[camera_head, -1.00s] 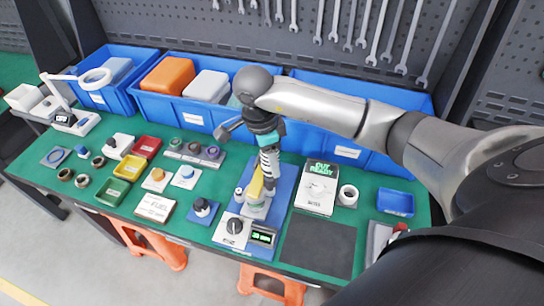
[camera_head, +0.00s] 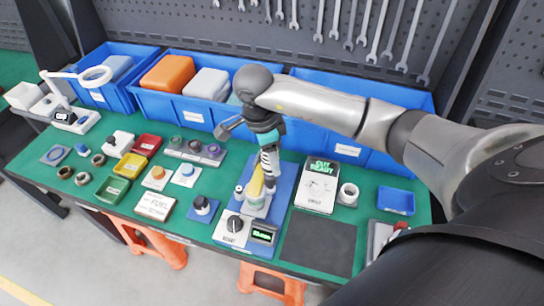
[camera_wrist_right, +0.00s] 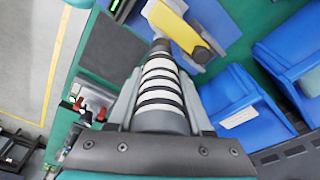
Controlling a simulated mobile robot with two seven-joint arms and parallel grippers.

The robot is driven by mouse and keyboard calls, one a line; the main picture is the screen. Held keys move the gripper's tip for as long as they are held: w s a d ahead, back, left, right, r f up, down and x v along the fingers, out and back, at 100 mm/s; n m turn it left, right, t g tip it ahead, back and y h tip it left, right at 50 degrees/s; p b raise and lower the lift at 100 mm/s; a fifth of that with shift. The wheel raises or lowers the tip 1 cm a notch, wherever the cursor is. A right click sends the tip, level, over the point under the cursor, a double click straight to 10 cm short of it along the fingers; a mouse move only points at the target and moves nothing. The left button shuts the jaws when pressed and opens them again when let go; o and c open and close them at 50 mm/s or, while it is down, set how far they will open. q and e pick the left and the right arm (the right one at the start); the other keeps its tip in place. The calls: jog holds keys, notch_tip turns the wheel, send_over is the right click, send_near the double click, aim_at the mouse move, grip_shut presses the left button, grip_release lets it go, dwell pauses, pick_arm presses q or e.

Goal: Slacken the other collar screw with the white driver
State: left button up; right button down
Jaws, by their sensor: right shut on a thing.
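My right gripper (camera_head: 268,160) reaches down over the test rig, whose blue base (camera_head: 282,190) stands at the middle front of the bench. In the right wrist view the gripper (camera_wrist_right: 158,85) is shut on the driver (camera_wrist_right: 160,92), which has a white and black banded handle. The driver points at the rig, and its tip is near the yellow part (camera_wrist_right: 178,25). The yellow part also shows in the head view (camera_head: 256,184). I cannot tell whether the tip touches a collar screw; the screws are too small or hidden. My left gripper is not in view.
A control box with a knob and lit display (camera_head: 262,236) sits in front of the rig. Blue bins (camera_head: 190,112) line the back. A dark mat (camera_head: 318,243) is bare.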

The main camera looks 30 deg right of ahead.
jog(key=shift+f+b, duration=0.7)
jog(key=shift+f, duration=0.15)
dwell(1.0)
jog(key=shift+s+r, duration=0.1)
jog(key=shift+r+p, duration=2.45)
jog(key=shift+r, duration=1.2)
jog(key=shift+f, duration=0.1)
